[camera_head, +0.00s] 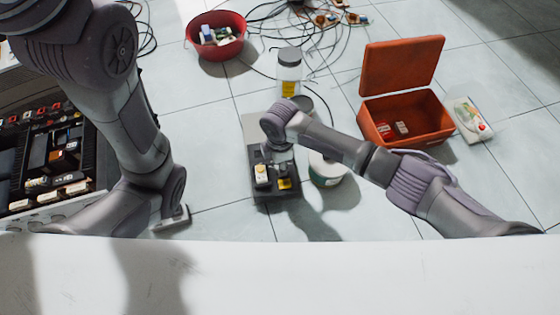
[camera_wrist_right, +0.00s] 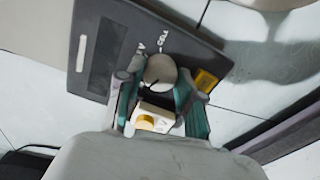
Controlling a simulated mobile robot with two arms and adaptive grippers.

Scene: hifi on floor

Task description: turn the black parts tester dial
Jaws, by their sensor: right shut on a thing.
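The black parts tester (camera_head: 272,194) lies on the tiled floor in the middle of the head view. In the right wrist view its dark panel (camera_wrist_right: 112,22) shows a dark window, printed lettering and a yellow label. Its round pale dial (camera_wrist_right: 162,70) stands between the teal fingers of my right gripper (camera_wrist_right: 156,84), which is shut on it. A whitish block with a yellow disc (camera_wrist_right: 150,119) sits beside the dial. In the head view my right gripper (camera_head: 279,152) is over the tester and hides the dial. My left arm shows at the left; its gripper is out of view.
An open orange box (camera_head: 405,120) stands right of the tester. A white-sided spool (camera_head: 325,170) and a clear bottle (camera_head: 289,70) are close by. A red bowl (camera_head: 215,45) and loose cables lie behind. A black case of parts (camera_head: 45,150) is at left.

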